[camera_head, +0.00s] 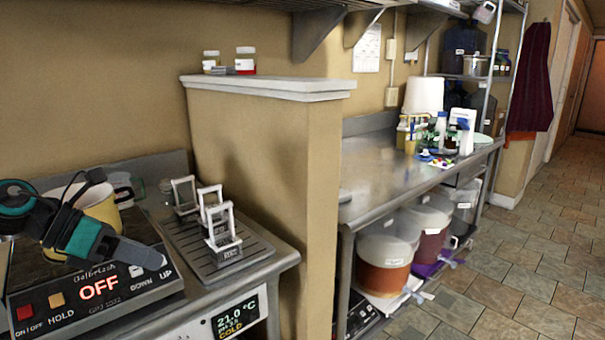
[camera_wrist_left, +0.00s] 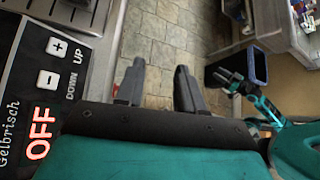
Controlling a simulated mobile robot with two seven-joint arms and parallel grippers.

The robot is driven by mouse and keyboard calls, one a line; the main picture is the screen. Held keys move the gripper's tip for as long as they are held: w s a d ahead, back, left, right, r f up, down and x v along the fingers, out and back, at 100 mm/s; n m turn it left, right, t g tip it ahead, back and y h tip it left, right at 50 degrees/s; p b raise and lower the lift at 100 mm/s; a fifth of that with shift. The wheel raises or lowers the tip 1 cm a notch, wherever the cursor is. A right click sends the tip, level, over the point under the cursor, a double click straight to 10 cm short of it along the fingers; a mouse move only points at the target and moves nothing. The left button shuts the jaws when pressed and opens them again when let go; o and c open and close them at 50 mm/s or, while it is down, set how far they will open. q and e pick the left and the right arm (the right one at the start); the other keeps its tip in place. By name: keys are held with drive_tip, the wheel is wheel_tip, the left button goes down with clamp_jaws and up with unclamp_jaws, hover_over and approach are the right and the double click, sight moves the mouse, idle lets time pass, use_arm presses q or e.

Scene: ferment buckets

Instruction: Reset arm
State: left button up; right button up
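My left gripper (camera_head: 145,256) reaches in from the left in the head view, over the hotplate's front. In the left wrist view its two dark fingers (camera_wrist_left: 158,85) are spread apart with only floor between them; it is open and empty. A yellow pot (camera_head: 100,212) stands on the hotplate (camera_head: 98,290) behind my left arm, which hides part of it. In the left wrist view a teal and black arm, seemingly my right one, shows at the right; its dark gripper end (camera_wrist_left: 228,82) is too small to read. The right gripper is not in the head view.
The hotplate's display reads OFF. A grey drip tray (camera_head: 226,262) with several white metal frames lies right of it. A tan partition wall (camera_head: 262,150) separates this counter from a steel table (camera_head: 380,172) with bottles on top and buckets (camera_head: 385,262) below. The tiled floor at right is clear.

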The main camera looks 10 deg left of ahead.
use_arm(q)
drive_tip(key=s+d+f+n+t+y, duration=0.15)
drive_tip(key=f+n+t+y, duration=0.45)
drive_tip(key=n, duration=0.9)
drive_tip(key=s+d+f+n+t+y, duration=0.15)
drive_tip(key=f+n+y, duration=0.25)
drive_tip(key=f+n, duration=0.7)
drive_tip(key=s+d+f+n+g+h, duration=0.1)
drive_tip(key=s+d+f+n+g, duration=0.2)
drive_tip(key=s+d+n+g, duration=0.45)
drive_tip(key=s+d+f+n+g+h, duration=0.1)
drive_tip(key=s+d+f+n+g, duration=0.25)
drive_tip(key=s+n, duration=0.55)
drive_tip(key=w+d+f+m+t+h, duration=0.1)
drive_tip(key=w+d+f+m+t, duration=0.2)
drive_tip(key=w+f+t, duration=0.2)
drive_tip(key=shift+w+d+f+t+h, duration=0.25)
drive_tip(key=shift+w+f+t+h, duration=0.1)
drive_tip(key=shift+f+t, duration=1.35)
drive_tip(key=shift+a+f+g, duration=0.15)
drive_tip(key=shift+f+g, duration=0.05)
drive_tip(key=shift+g, duration=0.05)
